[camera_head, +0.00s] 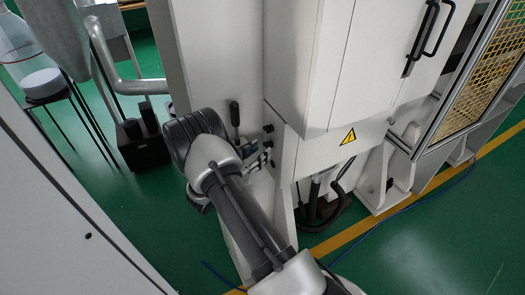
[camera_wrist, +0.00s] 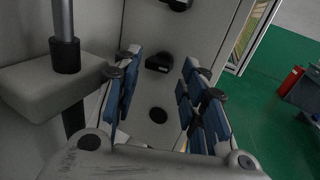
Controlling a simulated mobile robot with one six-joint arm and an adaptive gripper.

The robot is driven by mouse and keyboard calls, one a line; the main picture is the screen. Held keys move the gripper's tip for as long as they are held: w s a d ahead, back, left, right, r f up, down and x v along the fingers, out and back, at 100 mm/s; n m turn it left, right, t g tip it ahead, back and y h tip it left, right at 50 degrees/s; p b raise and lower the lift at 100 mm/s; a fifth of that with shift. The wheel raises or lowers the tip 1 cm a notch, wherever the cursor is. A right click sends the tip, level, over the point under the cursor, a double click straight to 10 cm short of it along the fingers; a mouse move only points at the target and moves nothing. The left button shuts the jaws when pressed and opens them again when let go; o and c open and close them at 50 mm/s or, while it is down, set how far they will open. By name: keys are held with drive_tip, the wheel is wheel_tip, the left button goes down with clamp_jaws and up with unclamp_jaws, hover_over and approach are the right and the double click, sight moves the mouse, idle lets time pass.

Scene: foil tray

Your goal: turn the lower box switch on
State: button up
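Two small black switches stick out of the white box's side wall. In the wrist view the upper one (camera_wrist: 177,4) is cut by the top edge, and the lower one (camera_wrist: 157,63) shows between my fingers. In the head view they appear as dark knobs, the upper (camera_head: 268,128) above the lower (camera_head: 268,145). My gripper (camera_wrist: 158,75) is open and empty, its blue-padded fingers on either side of the lower switch in the picture. I see no contact, and the distance is hard to judge. In the head view my gripper (camera_head: 258,157) is partly hidden by my wrist. The switch's setting is unclear.
A black-handled lever (camera_head: 234,115) stands beside my wrist. A grey block with a metal rod (camera_wrist: 64,55) is close on the wrist view's left. A dark round spot (camera_wrist: 158,115) lies below the lower switch. A yellow warning sign (camera_head: 348,137) marks the cabinet front.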

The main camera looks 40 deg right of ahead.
sight(267, 145)
drive_tip(key=shift+w+d, duration=0.2)
drive_tip(key=shift+d, duration=1.05)
drive_tip(key=shift+c, duration=0.5)
